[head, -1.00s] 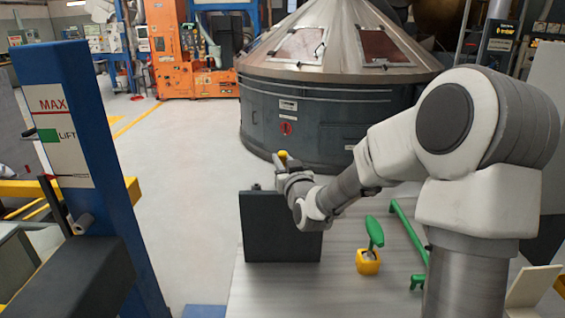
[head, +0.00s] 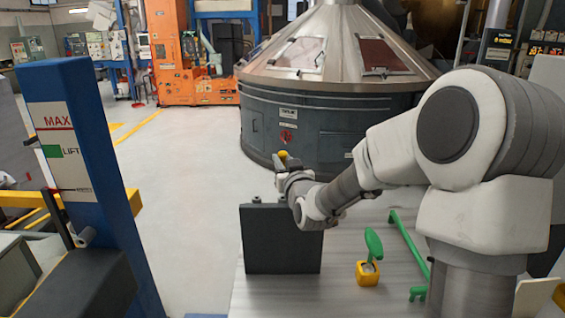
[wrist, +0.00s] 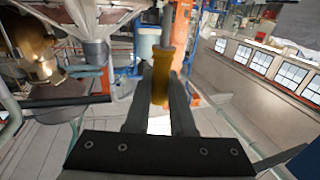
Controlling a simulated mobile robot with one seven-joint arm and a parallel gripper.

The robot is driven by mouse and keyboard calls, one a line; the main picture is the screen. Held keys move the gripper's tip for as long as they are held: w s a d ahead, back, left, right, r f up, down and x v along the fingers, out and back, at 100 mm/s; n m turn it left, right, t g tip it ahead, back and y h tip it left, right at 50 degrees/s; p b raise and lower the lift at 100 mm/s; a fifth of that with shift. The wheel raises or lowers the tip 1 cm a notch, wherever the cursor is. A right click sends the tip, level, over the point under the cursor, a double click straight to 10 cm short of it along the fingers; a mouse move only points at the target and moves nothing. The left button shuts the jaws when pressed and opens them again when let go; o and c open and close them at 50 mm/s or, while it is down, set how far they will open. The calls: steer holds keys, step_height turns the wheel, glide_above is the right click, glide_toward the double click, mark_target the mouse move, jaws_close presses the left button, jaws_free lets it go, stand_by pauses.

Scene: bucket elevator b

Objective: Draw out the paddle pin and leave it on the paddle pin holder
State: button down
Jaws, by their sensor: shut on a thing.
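My gripper (head: 286,165) is held out in front, above and behind a dark upright panel (head: 282,238). It is shut on a yellow-ended piece, which I take to be the paddle pin (head: 283,154). In the wrist view the yellow piece (wrist: 161,78) sits between the two grey fingers (wrist: 160,100), clear of any surface that I can make out. I cannot tell which thing is the paddle pin holder. A yellow block (head: 367,273) with a green handle (head: 373,242) standing in it is on the grey deck, right of the panel.
A blue post (head: 85,180) with MAX and LIFT labels stands at the left, with a black box (head: 85,285) beside it. A green rail (head: 409,245) runs along the deck's right. A large cone-topped drum (head: 320,110) stands behind. The floor between is clear.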

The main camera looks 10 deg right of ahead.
mark_target(282, 151)
steer(key=shift+r, duration=0.15)
steer(key=shift+r+p, duration=0.8)
steer(key=shift+r, duration=1.1)
steer(key=shift+w, duration=0.1)
